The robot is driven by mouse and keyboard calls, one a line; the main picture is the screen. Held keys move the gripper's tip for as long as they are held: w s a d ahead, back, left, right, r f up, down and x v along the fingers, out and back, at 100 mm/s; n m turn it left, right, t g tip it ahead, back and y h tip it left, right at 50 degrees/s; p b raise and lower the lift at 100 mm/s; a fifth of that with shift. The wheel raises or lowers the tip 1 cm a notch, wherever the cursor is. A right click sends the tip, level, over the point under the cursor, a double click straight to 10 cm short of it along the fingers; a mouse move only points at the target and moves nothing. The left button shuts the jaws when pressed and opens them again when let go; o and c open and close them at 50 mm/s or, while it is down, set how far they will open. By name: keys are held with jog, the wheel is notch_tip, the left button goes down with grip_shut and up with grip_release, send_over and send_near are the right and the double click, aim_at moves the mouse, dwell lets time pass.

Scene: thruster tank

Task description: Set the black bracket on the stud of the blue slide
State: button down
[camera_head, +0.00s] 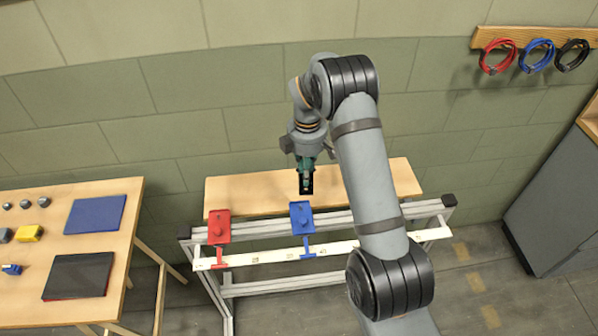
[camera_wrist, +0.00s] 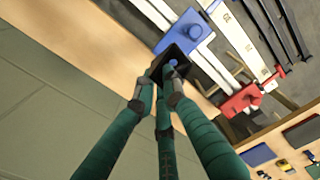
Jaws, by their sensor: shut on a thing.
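My gripper (camera_head: 305,172) with green fingers is shut on the black bracket (camera_head: 307,188) and holds it above the wooden board, just behind the blue slide (camera_head: 301,222). In the wrist view the fingertips (camera_wrist: 161,84) close on the black bracket (camera_wrist: 183,54). A round blue patch shows inside the bracket's dark outline; I cannot tell whether it belongs to the bracket or lies behind it. The blue slide (camera_wrist: 185,30) lies beyond the bracket in that view, with a raised round stud on top. The bracket appears apart from the stud.
A red slide (camera_head: 219,228) sits left of the blue one on the rail frame, along a white scale strip (camera_head: 345,245). A wooden board (camera_head: 255,192) lies behind. A side table (camera_head: 35,285) at left holds blue and dark plates and small parts.

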jog(key=shift+n, duration=0.6)
jog(key=shift+a+f+b, duration=0.3)
jog(key=shift+f+b, duration=0.35)
jog(key=shift+f, duration=0.5)
jog(key=shift+a+f+b, duration=0.3)
jog(key=shift+f+b, duration=0.4)
jog(key=shift+f, duration=0.5)
jog(key=shift+a+f+b, duration=0.3)
jog(key=shift+f+b, duration=0.35)
jog(key=shift+f, duration=0.5)
jog(key=shift+f+b, duration=0.85)
jog(key=shift+f, duration=0.15)
jog(key=c, duration=1.8)
grip_release()
jog(key=shift+o, duration=0.3)
jog(key=shift+r, duration=0.1)
notch_tip(320, 180, up, 8)
jog(key=p, duration=0.6)
